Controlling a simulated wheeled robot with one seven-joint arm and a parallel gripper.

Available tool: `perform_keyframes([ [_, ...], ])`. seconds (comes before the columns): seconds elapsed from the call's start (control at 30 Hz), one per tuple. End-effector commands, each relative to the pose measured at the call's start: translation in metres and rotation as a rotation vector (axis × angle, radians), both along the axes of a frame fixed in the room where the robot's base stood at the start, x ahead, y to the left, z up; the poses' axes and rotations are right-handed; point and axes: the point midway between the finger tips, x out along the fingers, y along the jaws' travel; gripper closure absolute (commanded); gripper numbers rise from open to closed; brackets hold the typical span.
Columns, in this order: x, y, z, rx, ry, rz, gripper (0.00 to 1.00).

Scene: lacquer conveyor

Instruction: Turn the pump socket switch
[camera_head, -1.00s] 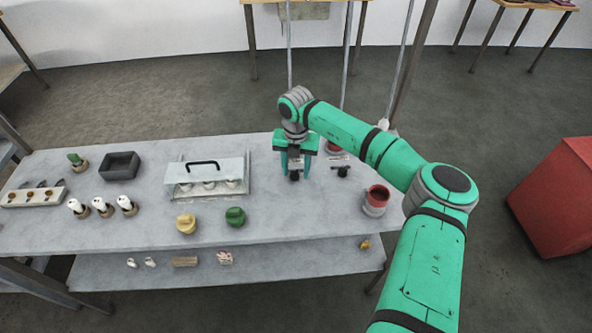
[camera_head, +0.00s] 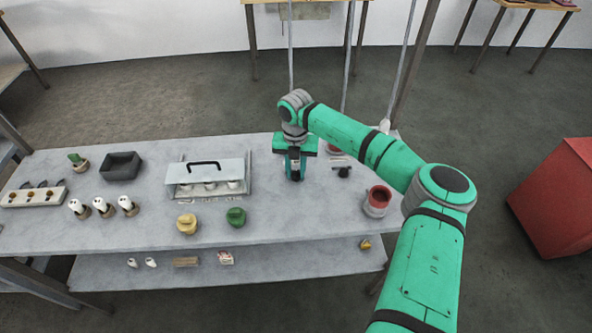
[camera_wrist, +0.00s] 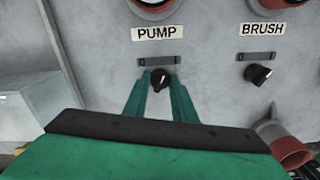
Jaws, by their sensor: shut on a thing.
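The pump socket switch (camera_wrist: 160,80) is a small black rotary knob below the PUMP label (camera_wrist: 157,33) in the wrist view. My gripper (camera_wrist: 158,82) is shut on this knob, with one green finger on each side of it. The knob's pointer looks tilted off vertical. A marked dark strip (camera_wrist: 169,61) with a 0 at its left end lies just above the knob. In the head view my gripper (camera_head: 295,172) is low over the grey table and largely hides the pump switch.
The BRUSH switch (camera_wrist: 257,74) sits to the right of the pump switch, under its own label. A lidded case (camera_head: 208,177) with a black handle stands to the left, with green and yellow knobs in front.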

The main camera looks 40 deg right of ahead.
Motion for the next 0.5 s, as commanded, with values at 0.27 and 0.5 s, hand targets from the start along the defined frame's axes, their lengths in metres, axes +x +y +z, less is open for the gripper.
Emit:
perform_keyframes([
  [0.27, 0.0002, -0.0008, 0.0013, -0.003, 0.000, 0.182, 0.98],
  [0.5, 0.0002, -0.0008, 0.0011, -0.003, 0.000, 0.408, 0.98],
])
